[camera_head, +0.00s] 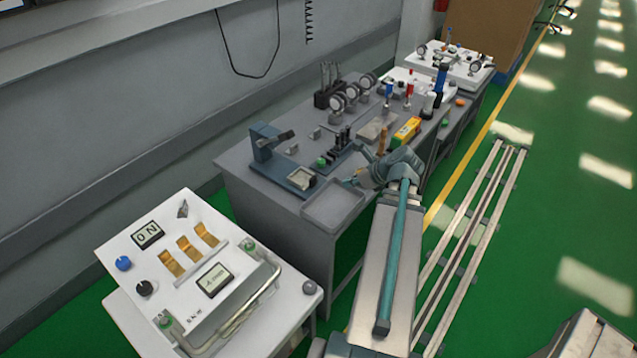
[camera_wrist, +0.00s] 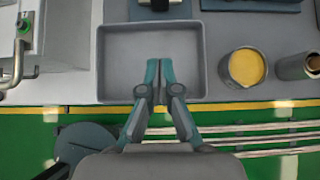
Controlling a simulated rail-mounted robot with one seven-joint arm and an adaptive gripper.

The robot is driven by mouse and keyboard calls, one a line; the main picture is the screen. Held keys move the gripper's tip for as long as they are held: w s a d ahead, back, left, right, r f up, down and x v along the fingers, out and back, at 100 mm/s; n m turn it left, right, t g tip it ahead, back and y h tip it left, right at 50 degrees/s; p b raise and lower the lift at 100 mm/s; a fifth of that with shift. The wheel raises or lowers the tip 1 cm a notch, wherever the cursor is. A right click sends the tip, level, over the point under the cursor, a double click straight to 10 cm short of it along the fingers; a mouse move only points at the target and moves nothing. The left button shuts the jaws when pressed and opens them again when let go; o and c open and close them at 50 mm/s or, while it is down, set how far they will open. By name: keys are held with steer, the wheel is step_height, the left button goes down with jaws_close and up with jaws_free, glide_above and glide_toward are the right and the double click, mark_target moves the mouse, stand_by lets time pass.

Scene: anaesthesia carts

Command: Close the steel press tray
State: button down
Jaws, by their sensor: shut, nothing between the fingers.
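A shallow grey rectangular tray (camera_head: 333,205) with a raised rim lies at the front edge of the grey bench. In the wrist view its wall (camera_wrist: 103,65) shows below a dark blue base at the top of the picture. The blue-teal press (camera_head: 264,147) stands behind it, with a small pale plate (camera_head: 302,179) on its base. My gripper (camera_head: 347,182) is over the grey tray, near its far right side in the head view. In the wrist view my fingertips (camera_wrist: 160,63) are together over the tray's inside, with nothing between them. Whether they touch it cannot be told.
A yellow-topped round container (camera_wrist: 245,67) and a copper-coloured cylinder (camera_wrist: 306,66) stand right of the tray. A white control panel unit (camera_head: 190,265) stands at the front left. Gauges (camera_head: 350,92) and a yellow box (camera_head: 407,130) are farther along the bench.

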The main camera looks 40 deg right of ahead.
steer(key=p, duration=0.2)
glide_toward(314, 184)
step_height(314, 184, down, 4)
steer(key=shift+d+r, duration=0.1)
steer(key=w, duration=0.3)
steer(key=shift+a+f+p, duration=0.2)
steer(key=shift+a+p, duration=0.15)
steer(key=shift+w+a+f, duration=0.1)
steer(key=shift+w+a, duration=0.05)
steer(key=shift+w, duration=0.45)
